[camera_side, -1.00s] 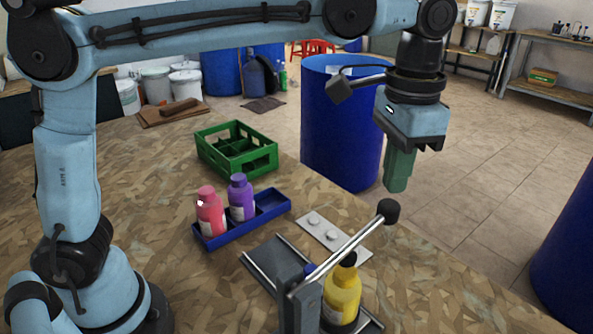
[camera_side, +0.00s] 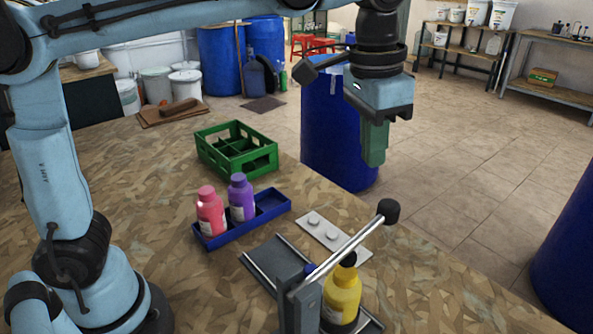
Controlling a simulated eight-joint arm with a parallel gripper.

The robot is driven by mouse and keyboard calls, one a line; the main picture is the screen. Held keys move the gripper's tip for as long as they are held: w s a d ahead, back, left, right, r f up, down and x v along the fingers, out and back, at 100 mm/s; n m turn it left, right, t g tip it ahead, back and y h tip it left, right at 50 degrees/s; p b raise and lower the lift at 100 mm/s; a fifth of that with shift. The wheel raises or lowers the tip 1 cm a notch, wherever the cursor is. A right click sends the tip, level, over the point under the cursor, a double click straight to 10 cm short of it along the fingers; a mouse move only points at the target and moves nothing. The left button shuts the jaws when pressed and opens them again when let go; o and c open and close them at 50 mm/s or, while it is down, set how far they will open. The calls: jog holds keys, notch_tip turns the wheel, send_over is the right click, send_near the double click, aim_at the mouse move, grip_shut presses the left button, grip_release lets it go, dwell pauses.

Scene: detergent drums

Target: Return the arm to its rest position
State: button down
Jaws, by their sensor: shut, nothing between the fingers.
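My gripper (camera_side: 374,158) hangs pointing down in front of the blue drum, high above the table's far right edge. Its green fingers are together and hold nothing. My arm reaches across the top of the picture from the left. The gripper touches none of the bottles, trays or other things on the table.
A green crate (camera_side: 207,155) and a blue tray (camera_side: 276,204) with pink (camera_side: 211,214) and purple (camera_side: 241,200) bottles stand on the table (camera_side: 130,190). A yellow bottle (camera_side: 342,292) stands by a lever (camera_side: 345,248) at front. Blue drums (camera_side: 325,130) stand beyond the table.

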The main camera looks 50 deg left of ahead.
jog(key=s+a+f+n+t, duration=0.2)
jog(key=s+a+f+t, duration=0.1)
jog(key=a+f, duration=0.3)
jog(key=s+a+f+n+t, duration=0.3)
jog(key=s+a+f, duration=0.2)
jog(key=a, duration=0.5)
jog(key=shift+s+f, duration=0.25)
jog(key=shift+f, duration=0.35)
